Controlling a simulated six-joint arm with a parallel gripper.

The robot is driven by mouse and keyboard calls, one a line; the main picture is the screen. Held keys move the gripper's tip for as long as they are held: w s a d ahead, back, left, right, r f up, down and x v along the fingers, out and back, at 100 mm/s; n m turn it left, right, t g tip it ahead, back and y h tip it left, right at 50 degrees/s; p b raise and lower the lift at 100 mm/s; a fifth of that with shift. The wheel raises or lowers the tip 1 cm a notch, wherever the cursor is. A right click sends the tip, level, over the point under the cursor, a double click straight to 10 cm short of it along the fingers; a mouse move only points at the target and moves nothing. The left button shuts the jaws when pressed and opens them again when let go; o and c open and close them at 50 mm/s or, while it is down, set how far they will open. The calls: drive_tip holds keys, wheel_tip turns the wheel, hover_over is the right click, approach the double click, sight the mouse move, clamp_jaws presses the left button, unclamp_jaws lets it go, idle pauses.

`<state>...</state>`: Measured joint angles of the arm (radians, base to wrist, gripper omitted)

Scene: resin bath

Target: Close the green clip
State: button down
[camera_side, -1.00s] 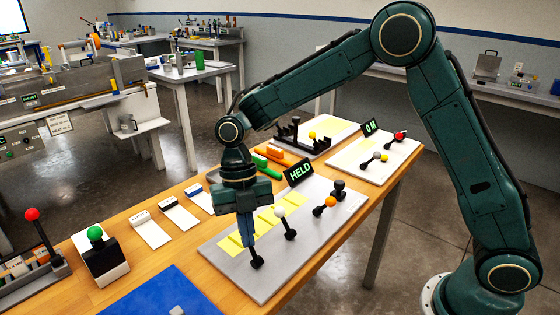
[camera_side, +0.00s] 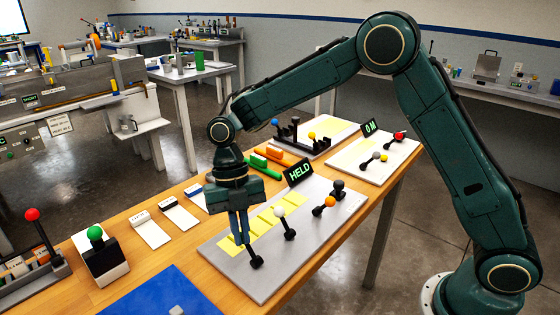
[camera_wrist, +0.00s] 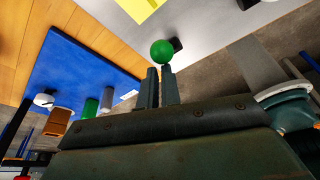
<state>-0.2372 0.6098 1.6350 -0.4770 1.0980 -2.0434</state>
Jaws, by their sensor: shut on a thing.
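In the side view, my gripper (camera_side: 241,240) points down at the near-left lever (camera_side: 256,262) on the grey board (camera_side: 262,285). In the wrist view, a green ball (camera_wrist: 162,52) sits at the tips of my gripper (camera_wrist: 160,72). My fingers are shut on this green ball, which they hide in the side view. The lever leans to the left, up toward my fingers. A separate long green piece (camera_side: 266,161) lies behind my gripper, next to an orange one (camera_side: 275,155).
The same board carries white-ball (camera_side: 279,212), orange-ball (camera_side: 330,202) and black levers, yellow patches and a lit "HELD" sign (camera_side: 299,172). A blue mat (camera_side: 165,290) lies at the front. A green-ball box (camera_side: 105,260) stands to the left.

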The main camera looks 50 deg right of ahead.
drive_tip(key=shift+w+d, duration=0.2)
drive_tip(key=shift+w, duration=0.4)
drive_tip(key=shift+s+v, duration=0.15)
drive_tip(key=shift+v, duration=1)
drive_tip(key=shift+s+v, duration=0.15)
drive_tip(key=shift+v, duration=0.95)
drive_tip(key=shift+s+v, duration=0.2)
drive_tip(key=shift+v, duration=0.95)
drive_tip(key=shift+a+r, duration=0.1)
drive_tip(key=shift+r, duration=0.2)
drive_tip(key=shift+r, duration=0.1)
